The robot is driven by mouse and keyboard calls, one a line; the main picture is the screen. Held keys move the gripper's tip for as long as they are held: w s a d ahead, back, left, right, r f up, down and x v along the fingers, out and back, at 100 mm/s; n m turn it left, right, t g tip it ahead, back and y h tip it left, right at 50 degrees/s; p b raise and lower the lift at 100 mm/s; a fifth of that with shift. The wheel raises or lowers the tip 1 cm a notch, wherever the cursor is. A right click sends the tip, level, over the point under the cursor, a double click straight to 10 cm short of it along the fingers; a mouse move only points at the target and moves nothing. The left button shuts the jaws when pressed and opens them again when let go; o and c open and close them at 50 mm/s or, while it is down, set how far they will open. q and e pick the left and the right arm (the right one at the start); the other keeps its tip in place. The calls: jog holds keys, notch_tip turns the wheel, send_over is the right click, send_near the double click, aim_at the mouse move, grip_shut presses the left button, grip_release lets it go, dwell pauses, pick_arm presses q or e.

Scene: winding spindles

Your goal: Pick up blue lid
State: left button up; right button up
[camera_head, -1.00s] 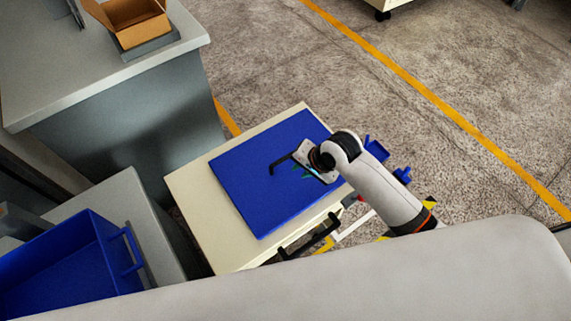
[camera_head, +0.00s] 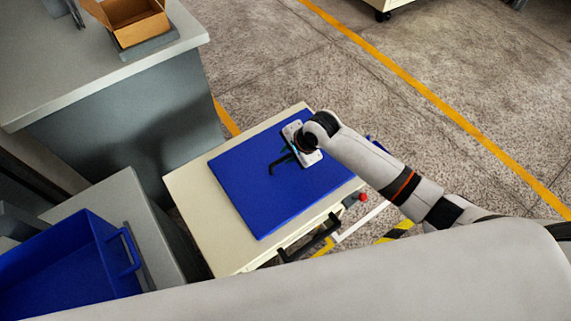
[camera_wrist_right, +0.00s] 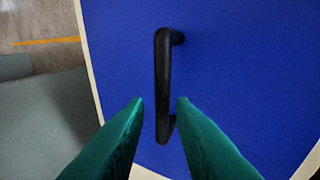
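The blue lid (camera_head: 252,195) is a flat panel lying on top of a cream cart. It fills most of the right wrist view (camera_wrist_right: 240,60). Its black bar handle (camera_head: 280,163) stands up from the surface and also shows in the right wrist view (camera_wrist_right: 162,70). My right gripper (camera_head: 290,150) is over the lid, close to the handle. In the right wrist view its two green fingers (camera_wrist_right: 160,102) are apart, one on each side of the handle's lower part, with gaps to it. My left gripper is not in view.
The cream cart (camera_head: 190,200) has a black handle (camera_head: 308,240) on its front side. A blue bin (camera_head: 70,265) is at the lower left. A grey counter (camera_head: 110,85) with a cardboard box (camera_head: 130,20) stands behind left. Open floor lies to the right.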

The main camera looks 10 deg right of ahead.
aim_at(287, 157)
jog(key=shift+d+x, duration=0.2)
jog(key=shift+x, duration=1.95)
jog(key=shift+f, duration=0.15)
grip_shut()
